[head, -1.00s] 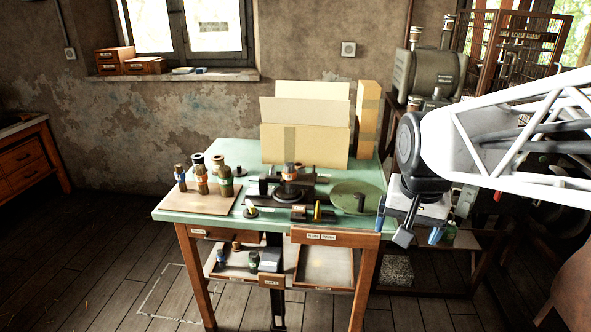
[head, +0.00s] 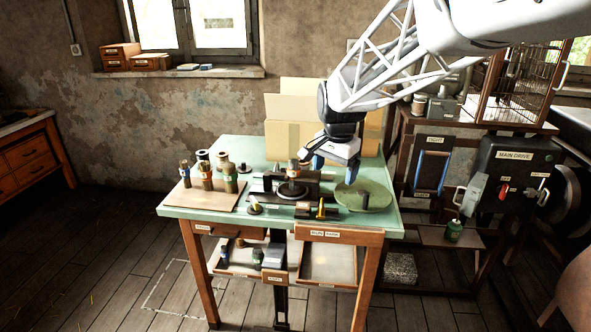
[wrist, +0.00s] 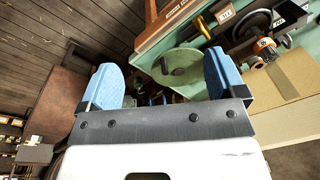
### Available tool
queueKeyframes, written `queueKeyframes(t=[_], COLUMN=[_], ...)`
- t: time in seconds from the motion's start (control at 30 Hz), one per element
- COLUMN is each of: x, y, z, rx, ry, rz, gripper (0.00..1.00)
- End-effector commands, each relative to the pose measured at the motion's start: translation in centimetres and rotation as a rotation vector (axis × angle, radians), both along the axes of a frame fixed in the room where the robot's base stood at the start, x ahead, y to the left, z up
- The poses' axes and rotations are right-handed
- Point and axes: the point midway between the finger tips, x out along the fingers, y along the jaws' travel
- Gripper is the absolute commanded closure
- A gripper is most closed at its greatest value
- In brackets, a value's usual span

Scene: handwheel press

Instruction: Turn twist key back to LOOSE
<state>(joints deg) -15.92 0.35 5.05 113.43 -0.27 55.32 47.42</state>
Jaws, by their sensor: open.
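A small upright yellow piece (head: 320,209), perhaps the twist key, stands on a dark fixture (head: 303,210) at the table's front edge. It also shows in the wrist view (wrist: 202,27), near the top. No LOOSE mark can be read, so its setting cannot be told. My gripper (head: 312,162) is above the right part of the table, behind and above the yellow piece and apart from it. In the wrist view its blue fingers (wrist: 163,78) are wide apart with nothing held between them.
A green disc (head: 352,198) lies right of the fixture. A dark handwheel press (head: 291,190) stands behind it. Several spools and bottles (head: 206,176) stand on a board at left. A MAIN DRIVE box (head: 515,165) is at right.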

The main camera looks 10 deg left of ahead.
Motion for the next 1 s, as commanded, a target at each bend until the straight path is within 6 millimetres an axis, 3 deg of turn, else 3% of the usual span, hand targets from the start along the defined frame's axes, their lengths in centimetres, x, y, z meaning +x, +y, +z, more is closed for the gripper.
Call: queueKeyframes(t=[0.5, 1.0], x=[9.3, 16.0], y=[10.4, 21.6], z=[-5.4, -12.9], rx=[0.008, 0.002], ry=[0.048, 0.087], rz=[-0.165, -0.327], gripper=[0.11, 0.11])
